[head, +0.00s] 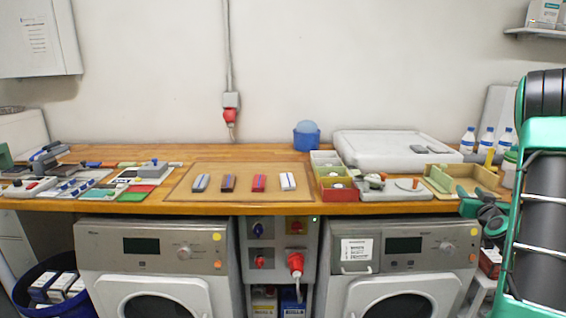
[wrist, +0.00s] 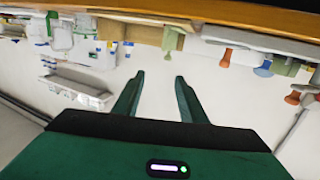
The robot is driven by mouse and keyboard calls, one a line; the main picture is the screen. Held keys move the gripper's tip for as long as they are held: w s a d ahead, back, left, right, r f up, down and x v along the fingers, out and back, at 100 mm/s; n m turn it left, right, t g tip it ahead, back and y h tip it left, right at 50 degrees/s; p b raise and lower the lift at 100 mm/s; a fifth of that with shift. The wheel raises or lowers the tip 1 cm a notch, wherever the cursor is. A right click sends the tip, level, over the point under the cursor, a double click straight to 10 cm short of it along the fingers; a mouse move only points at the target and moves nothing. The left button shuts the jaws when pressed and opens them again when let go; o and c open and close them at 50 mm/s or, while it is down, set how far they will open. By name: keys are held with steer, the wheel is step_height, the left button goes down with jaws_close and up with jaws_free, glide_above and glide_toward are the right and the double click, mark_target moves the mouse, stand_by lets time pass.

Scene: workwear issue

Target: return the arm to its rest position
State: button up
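My gripper (wrist: 160,76) shows in the wrist view with its two green fingers spread apart. Nothing is between them; only the pale wall shows through the gap. In the head view, green and dark parts of my arm stand at the right edge. A green and dark shape there, just off the right end of the wooden worktop (head: 235,206), looks like my gripper, but its fingers cannot be made out. The wrist view looks upside down, with the worktop edge (wrist: 250,14) along its top and the things on it hanging downward.
A brown mat (head: 240,173) bears several small coloured items. A white case (head: 375,146), a tan tray (head: 490,175) and bottles (head: 487,138) stand on the right, near my arm. Two front-loading machines (head: 155,250) stand below. A shelf (head: 540,31) is at upper right.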

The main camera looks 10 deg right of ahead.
steer(key=s+a+f+n+g+y, duration=0.1)
steer(key=s+a+g+y, duration=0.25)
steer(key=a, duration=0.65)
steer(key=s+a+f+n+g+y, duration=0.2)
steer(key=s+a+g+y, duration=0.15)
steer(key=a, duration=0.55)
steer(key=s+a+m+g, duration=0.1)
steer(key=s+a+g, duration=0.2)
steer(key=s, duration=0.7)
steer(key=s+a+m+g+y, duration=0.1)
steer(key=s+a+g, duration=0.1)
steer(key=s+a, duration=0.4)
steer(key=s+a+m+g, duration=0.1)
steer(key=s+a+g, duration=0.2)
steer(key=s, duration=1.1)
steer(key=shift+a+f+m+g, duration=0.2)
steer(key=shift+a+m+g, duration=0.15)
steer(key=shift+a, duration=0.65)
steer(key=shift+w+f, duration=0.25)
steer(key=shift+w, duration=0.35)
